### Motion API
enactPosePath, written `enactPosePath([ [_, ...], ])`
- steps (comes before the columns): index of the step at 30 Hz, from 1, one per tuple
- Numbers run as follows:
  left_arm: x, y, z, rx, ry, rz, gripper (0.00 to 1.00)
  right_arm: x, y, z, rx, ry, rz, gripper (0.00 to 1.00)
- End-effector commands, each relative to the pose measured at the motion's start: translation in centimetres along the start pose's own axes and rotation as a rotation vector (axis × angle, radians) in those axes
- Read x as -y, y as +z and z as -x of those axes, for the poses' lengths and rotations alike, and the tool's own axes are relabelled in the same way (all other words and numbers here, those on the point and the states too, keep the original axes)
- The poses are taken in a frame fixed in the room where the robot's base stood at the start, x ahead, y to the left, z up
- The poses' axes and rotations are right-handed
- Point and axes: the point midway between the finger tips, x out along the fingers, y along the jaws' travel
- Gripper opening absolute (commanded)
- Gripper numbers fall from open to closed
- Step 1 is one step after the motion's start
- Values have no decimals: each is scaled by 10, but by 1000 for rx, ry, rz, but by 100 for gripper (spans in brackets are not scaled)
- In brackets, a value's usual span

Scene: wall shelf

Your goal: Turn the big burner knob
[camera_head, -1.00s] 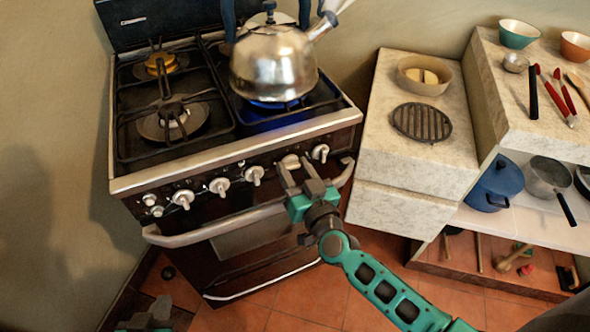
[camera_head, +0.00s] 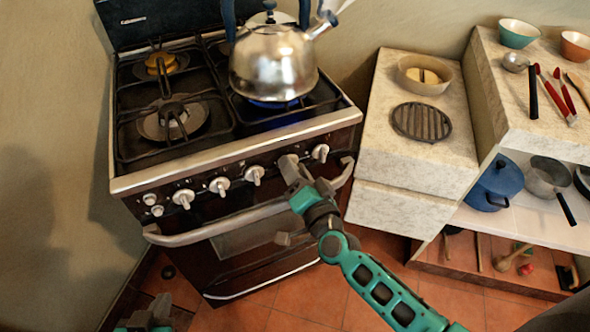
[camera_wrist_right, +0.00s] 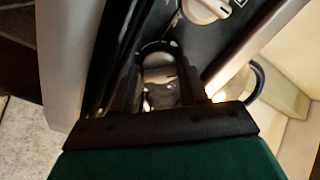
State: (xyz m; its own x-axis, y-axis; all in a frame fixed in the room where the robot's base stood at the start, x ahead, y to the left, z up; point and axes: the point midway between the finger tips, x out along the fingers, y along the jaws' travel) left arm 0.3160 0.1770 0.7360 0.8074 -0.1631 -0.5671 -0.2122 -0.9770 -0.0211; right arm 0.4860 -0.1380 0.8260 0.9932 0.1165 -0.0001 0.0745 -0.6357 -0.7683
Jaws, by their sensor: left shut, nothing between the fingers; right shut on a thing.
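The stove front carries a row of white knobs. My right gripper (camera_head: 291,169) is at the burner knob second from the right, shut on it, and mostly hides it in the head view. In the right wrist view this burner knob (camera_wrist_right: 160,78) lies between the dark fingers. The rightmost knob (camera_head: 320,153) is free beside the gripper and also shows at the top of the wrist view (camera_wrist_right: 206,9). A blue flame (camera_head: 272,104) burns under the steel kettle (camera_head: 273,64). My left gripper (camera_head: 150,314) is shut and empty, low at the bottom left.
The oven handle bar (camera_head: 215,227) runs just below the knobs, close to my right gripper. A stone counter (camera_head: 420,158) with a round trivet (camera_head: 421,122) stands to the right. The floor before the stove (camera_head: 270,312) is clear.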

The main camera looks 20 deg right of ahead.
Motion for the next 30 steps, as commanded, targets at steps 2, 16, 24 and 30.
enactPosePath([
  [2,0,1,-1,0,0,0,0,-1,1,0,2,1,-75,13],
  [16,0,8,-6,0,0,0,0,-1,1,0,1,1,-490,13],
  [24,0,11,-7,0,0,0,0,0,1,0,0,0,-639,13],
  [30,0,12,-8,1,0,0,0,0,0,0,0,1,-694,13],
])
